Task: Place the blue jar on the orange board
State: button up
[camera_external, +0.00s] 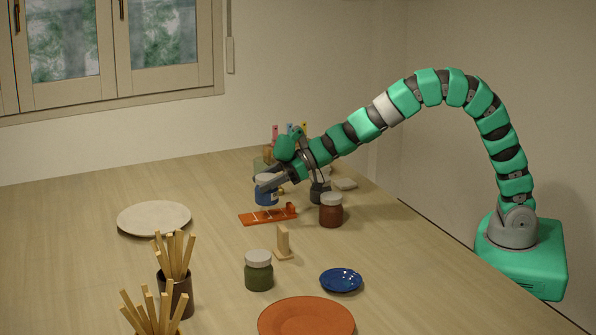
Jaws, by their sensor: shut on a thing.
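The blue jar (266,196) has a pale lid and is held in my gripper (266,181). My gripper is shut on it near the top. The jar is upright and appears just above the orange board (258,217), over its middle; whether it touches the board I cannot tell. The orange board is a small narrow strip lying on the table, with pale marks across it and a raised orange piece at its right end. The far side of the jar is hidden.
A brown jar (331,211) stands right of the board. A wooden stand (283,243), green jar (259,271), blue saucer (341,281) and orange plate (306,318) are nearer. A pale plate (154,218) lies left. A cup of sticks (175,282) stands front left.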

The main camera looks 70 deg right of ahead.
aim_at(267, 193)
jog(key=shift+f+b, duration=0.8)
jog(key=shift+f, duration=1.1)
jog(key=shift+r, duration=0.1)
jog(key=o, duration=1.1)
jog(key=shift+o, duration=0.2)
jog(key=p+v, duration=0.2)
jog(key=v, duration=1)
jog(key=shift+d, duration=0.1)
